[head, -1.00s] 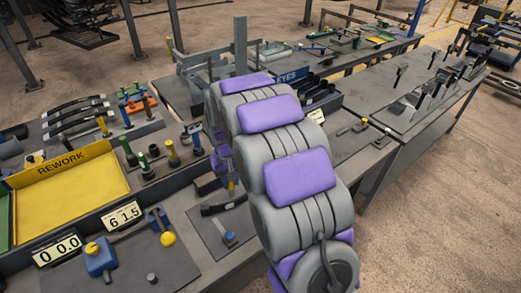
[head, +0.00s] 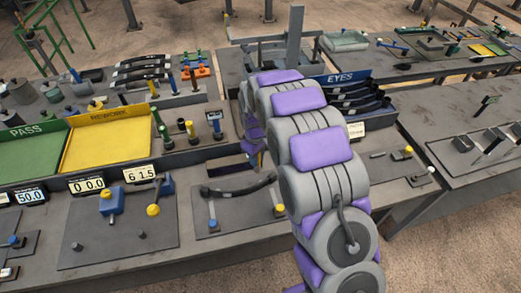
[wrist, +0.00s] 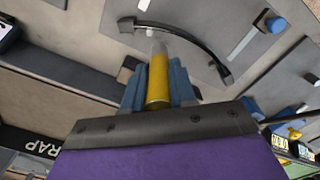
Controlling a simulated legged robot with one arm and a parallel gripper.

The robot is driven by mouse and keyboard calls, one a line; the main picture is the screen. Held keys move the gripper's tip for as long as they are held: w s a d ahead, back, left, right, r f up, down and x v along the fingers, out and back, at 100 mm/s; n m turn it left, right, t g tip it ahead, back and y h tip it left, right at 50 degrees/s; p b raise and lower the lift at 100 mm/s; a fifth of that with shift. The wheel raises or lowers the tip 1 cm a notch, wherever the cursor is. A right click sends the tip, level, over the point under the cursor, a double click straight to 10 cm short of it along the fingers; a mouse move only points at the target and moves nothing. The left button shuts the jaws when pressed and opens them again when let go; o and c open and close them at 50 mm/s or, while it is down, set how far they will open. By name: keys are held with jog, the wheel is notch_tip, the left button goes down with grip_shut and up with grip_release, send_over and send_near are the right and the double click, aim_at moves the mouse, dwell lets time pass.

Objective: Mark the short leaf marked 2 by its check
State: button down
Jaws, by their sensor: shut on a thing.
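A dark, bowed leaf (head: 237,190) lies on a grey fixture plate (head: 212,228) on the near bench; no number is readable on it. It also shows in the wrist view as a dark arc (wrist: 192,38) with block-like ends. My gripper (wrist: 158,88) has blue fingers shut on a yellow marker (wrist: 158,75) with a pale tip. The tip points toward the leaf, close to its middle-left part in the wrist view; I cannot tell whether they touch. In the head view my arm mostly hides the gripper.
A green PASS tray (head: 12,133) and a yellow REWORK tray (head: 152,133) stand left. Readout displays (head: 88,184) line the bench. Upright coloured tools (head: 192,133) stand behind the leaf. Several dark leaves fill the EYES bin (head: 372,74); others lie on a rack (head: 140,71).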

aim_at(259, 163)
jog(key=shift+a+f, duration=0.15)
jog(key=shift+f, duration=0.2)
notch_tip(259, 163, down, 5)
jog(key=shift+f+b, duration=0.2)
jog(key=shift+b, duration=0.4)
jog(key=shift+d, duration=0.3)
jog(key=shift+d+f, duration=0.15)
jog(key=shift+f, duration=0.2)
jog(key=shift+d, duration=0.6)
jog(key=shift+a+r, duration=0.25)
jog(key=shift+r, duration=0.6)
jog(key=shift+a+r, duration=0.2)
jog(key=shift+r, duration=0.65)
jog(key=r, duration=0.2)
jog(key=r+p, duration=0.1)
jog(key=shift+d+r, duration=0.25)
jog(key=shift+r, duration=0.1)
